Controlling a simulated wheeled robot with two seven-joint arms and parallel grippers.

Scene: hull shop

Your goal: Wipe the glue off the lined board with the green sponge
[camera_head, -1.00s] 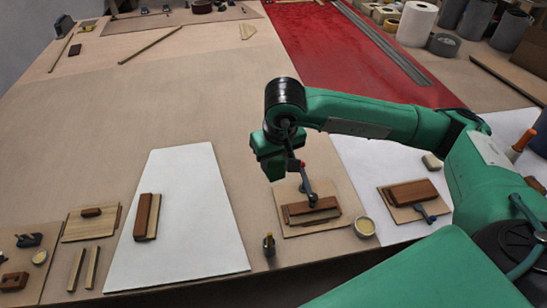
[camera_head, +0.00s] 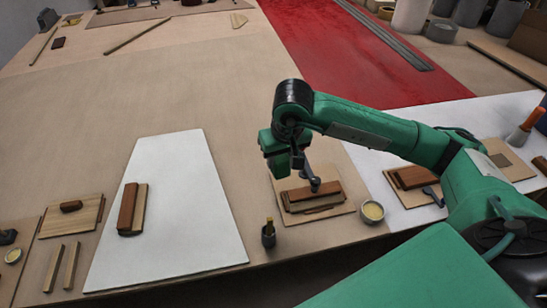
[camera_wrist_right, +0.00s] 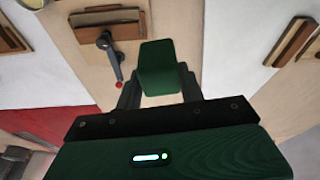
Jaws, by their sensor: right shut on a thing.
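My right gripper (camera_head: 297,160) hangs above the table behind a clamped block stack in the head view. In the right wrist view my right gripper (camera_wrist_right: 160,88) is shut on a green block, the green sponge (camera_wrist_right: 160,60), which sticks out past the fingers. The sponge is hard to tell from the green wrist in the head view. A pale board (camera_head: 514,165) at the right edge carries a small square patch (camera_head: 501,160); I cannot tell whether it is lined or whether this is glue. My left gripper is not in view.
Another block stack (camera_head: 412,177) lies right. A white sheet (camera_head: 180,220) with blocks lies left.

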